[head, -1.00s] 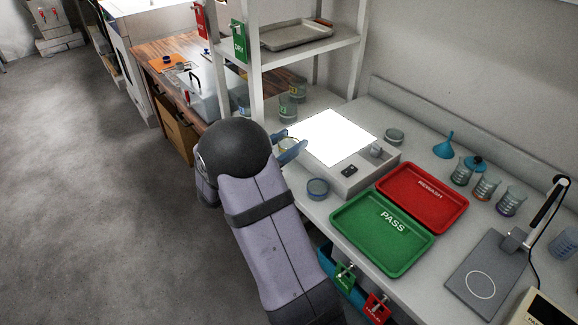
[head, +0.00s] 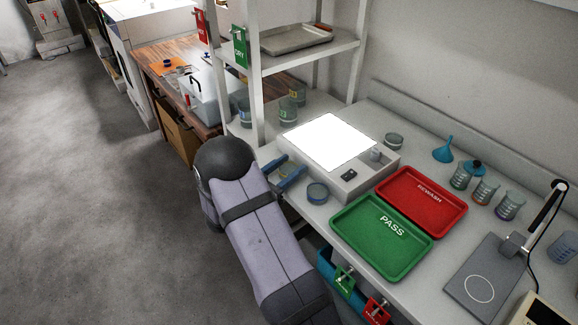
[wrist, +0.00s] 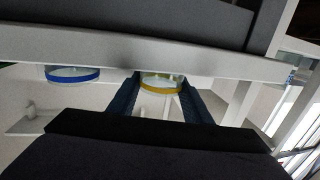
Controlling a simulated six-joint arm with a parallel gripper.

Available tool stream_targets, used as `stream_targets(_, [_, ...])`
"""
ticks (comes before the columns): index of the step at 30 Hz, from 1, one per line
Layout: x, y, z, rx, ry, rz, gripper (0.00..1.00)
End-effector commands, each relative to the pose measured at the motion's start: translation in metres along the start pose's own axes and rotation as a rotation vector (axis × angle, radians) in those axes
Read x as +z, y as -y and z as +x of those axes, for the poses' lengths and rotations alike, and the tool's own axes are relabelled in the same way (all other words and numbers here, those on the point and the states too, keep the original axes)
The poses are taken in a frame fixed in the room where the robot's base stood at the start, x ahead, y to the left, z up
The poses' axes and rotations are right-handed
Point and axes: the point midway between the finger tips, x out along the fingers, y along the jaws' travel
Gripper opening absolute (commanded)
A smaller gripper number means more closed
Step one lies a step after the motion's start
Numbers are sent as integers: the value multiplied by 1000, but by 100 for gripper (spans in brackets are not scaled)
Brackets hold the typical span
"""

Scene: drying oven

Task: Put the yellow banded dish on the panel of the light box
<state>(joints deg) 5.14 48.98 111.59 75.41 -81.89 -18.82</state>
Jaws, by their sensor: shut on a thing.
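The yellow banded dish (wrist: 161,84) is between the two blue fingers of my gripper (wrist: 160,100) in the wrist view; the gripper is shut on it. In the head view my gripper (head: 286,178) is at the bench's front edge, beside the near left side of the light box (head: 352,187). The dish (head: 287,170) is mostly hidden there by the fingers and arm. The white lit panel (head: 328,140) on top of the light box is bare. The dish is apart from the panel, to its near left.
A blue-banded dish (head: 317,192) stands close right of my gripper. The green PASS tray (head: 350,232) and red REWASH tray (head: 400,185) lie further right. A shelf post (head: 256,105) rises left of the light box. Another dish (head: 394,140) stands behind the box.

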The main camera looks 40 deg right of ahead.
Motion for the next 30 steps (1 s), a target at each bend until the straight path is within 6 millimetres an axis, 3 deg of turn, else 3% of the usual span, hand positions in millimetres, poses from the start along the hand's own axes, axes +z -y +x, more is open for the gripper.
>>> stream_targets(10, [4, 0, 0, 0, 0, 0, 23])
stream_targets(11, [4, 0, 0, 0, 0, 0, 47])
stream_targets(13, [3, 0, 0, 0, 0, 0, 64])
stream_targets(25, [5, 0, 0, 0, 0, 1, 64])
stream_targets(30, [5, 1, -18, -4, 0, 0, 64])
